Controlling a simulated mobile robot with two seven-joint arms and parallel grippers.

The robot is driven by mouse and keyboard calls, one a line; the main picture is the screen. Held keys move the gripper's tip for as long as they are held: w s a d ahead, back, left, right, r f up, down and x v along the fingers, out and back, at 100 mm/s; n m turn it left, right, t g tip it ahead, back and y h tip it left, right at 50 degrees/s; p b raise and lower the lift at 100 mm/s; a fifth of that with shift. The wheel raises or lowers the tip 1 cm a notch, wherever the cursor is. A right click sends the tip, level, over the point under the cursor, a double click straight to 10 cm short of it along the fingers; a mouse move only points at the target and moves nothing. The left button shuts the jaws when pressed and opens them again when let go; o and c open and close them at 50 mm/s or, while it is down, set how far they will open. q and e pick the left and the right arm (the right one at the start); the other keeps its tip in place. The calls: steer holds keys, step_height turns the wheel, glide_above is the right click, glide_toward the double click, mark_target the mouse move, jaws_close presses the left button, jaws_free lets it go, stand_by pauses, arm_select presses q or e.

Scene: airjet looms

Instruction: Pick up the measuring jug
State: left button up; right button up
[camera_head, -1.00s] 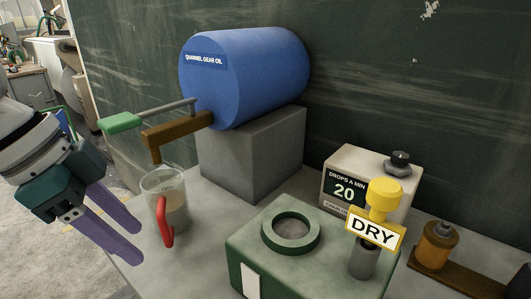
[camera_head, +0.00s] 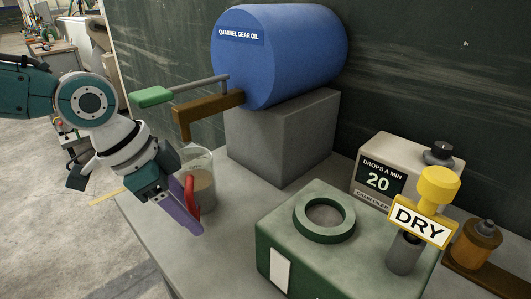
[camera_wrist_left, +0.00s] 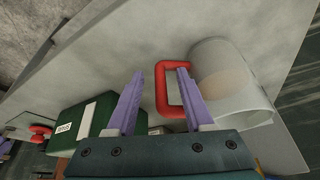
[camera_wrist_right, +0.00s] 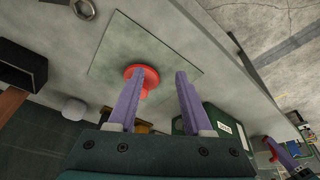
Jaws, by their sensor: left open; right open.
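The measuring jug (camera_head: 202,178) is a clear upright beaker holding brownish liquid, with a red handle (camera_head: 189,192), standing on the bench under the drum's spout. My left gripper (camera_head: 188,218) is at the handle side of the jug, its fingers pointing down toward the bench. In the left wrist view the fingers (camera_wrist_left: 160,72) are open, and the outer bar of the red handle (camera_wrist_left: 161,92) appears between them, with one finger overlapping the handle's loop. I cannot tell whether they touch.
A blue gear oil drum (camera_head: 285,55) lies on a grey block (camera_head: 280,140), with a brown spout (camera_head: 205,108) and green-handled lever (camera_head: 150,97) over the jug. A green box (camera_head: 330,245) with a ring and a yellow "DRY" sign (camera_head: 421,227) stand right. A red knob (camera_wrist_right: 142,76) shows near my right gripper.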

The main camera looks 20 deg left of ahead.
arm_select(q)
jaws_close()
stand_by(0.4)
stand_by(0.4)
